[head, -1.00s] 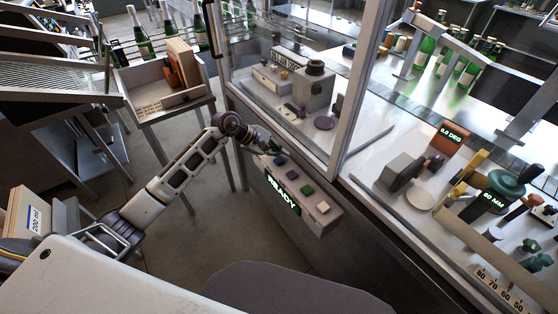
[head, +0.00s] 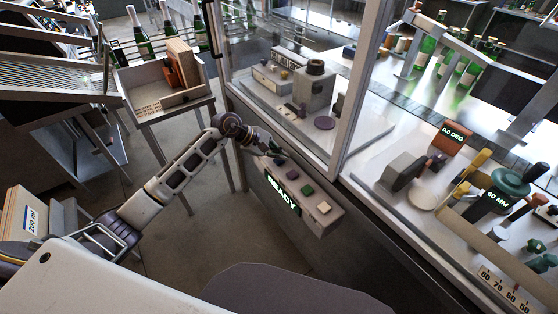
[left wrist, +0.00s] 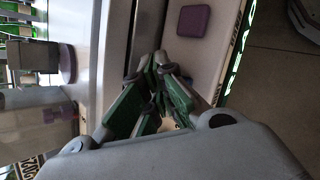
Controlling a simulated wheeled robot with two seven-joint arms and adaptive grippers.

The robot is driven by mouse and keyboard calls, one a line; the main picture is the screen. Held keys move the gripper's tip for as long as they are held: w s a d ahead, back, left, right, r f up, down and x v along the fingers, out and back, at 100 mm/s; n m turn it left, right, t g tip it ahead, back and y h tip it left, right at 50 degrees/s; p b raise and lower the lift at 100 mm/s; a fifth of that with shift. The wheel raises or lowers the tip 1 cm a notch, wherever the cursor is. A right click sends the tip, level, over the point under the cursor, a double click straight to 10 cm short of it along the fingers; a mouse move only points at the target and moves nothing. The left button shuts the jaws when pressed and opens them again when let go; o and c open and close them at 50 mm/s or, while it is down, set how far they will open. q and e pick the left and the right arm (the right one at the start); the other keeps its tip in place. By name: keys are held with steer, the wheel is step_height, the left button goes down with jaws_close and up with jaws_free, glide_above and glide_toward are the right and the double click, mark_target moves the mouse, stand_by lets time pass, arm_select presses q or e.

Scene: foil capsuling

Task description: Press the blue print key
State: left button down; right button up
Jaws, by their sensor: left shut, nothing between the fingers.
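The control panel (head: 334,217) has a row of small square keys along its top and a lit READY display (head: 283,194) on its front. The blue print key (head: 279,161) is at the far end, partly covered by my gripper. A purple key (head: 293,175), a green key (head: 307,190) and a cream key (head: 324,208) follow toward the near end. My left gripper (head: 277,153) is shut and empty, right at the blue key; I cannot tell whether it touches. My right gripper is not in view.
A glass-walled machine (head: 290,130) stands just behind the panel, with a frame post (head: 358,80) close by. A wooden tray (head: 165,92) on a stand is at the back left. Open floor lies left of the panel.

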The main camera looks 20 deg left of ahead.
mark_target(279, 162)
arm_select(q)
steer(key=shift+f, duration=0.15)
steer(key=shift+f+b, duration=0.4)
steer(key=shift+b, duration=0.25)
stand_by(0.9)
steer(key=shift+r, duration=0.95)
stand_by(0.3)
steer(key=shift+r+p, duration=0.5)
steer(key=shift+r, duration=0.45)
steer(key=shift+r+p, duration=0.45)
steer(key=shift+r, duration=1.15)
